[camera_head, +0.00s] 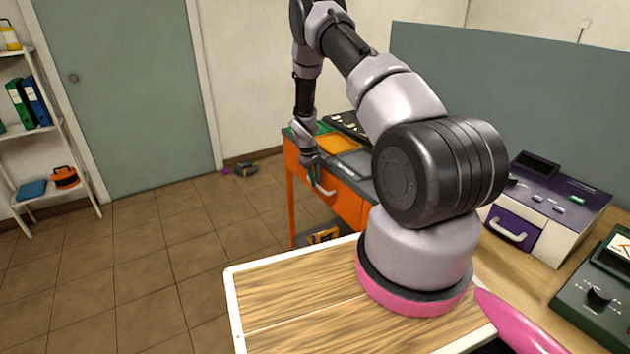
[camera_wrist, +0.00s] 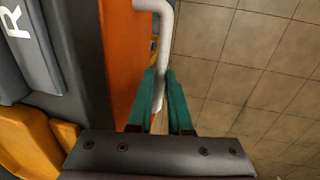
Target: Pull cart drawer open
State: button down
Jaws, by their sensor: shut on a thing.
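The orange cart (camera_head: 292,184) stands beyond my arm, with trays on its top. Its drawer front (camera_head: 347,203) carries a pale bar handle (camera_head: 324,189). My gripper (camera_head: 315,174) is at that handle, in front of the drawer. In the wrist view the green fingers of my gripper (camera_wrist: 168,92) are shut on the white handle (camera_wrist: 165,45), one on each side of it. The orange drawer front (camera_wrist: 125,60) lies just left of the fingers in that view. I cannot tell whether the drawer stands out from the cart.
A wooden board (camera_head: 290,310) with a white rim is in the foreground. A purple and white device (camera_head: 540,215) and a dark green device (camera_head: 600,290) are on the bench at right. A shelf (camera_head: 62,145) stands at left. The tiled floor (camera_head: 140,270) left of the cart is mostly clear.

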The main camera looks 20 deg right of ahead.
jog(key=s+a, duration=0.2)
jog(key=a, duration=0.9)
jog(key=s+a, duration=0.2)
jog(key=a, duration=1)
jog(key=shift+s+a, duration=0.15)
jog(key=shift+s, duration=0.15)
jog(key=c, duration=0.8)
grip_release()
jog(key=shift+c, duration=0.2)
notch_tip(320, 180, up, 11)
jog(key=a, duration=0.2)
jog(key=shift+s+f, duration=0.15)
jog(key=shift+f, duration=0.05)
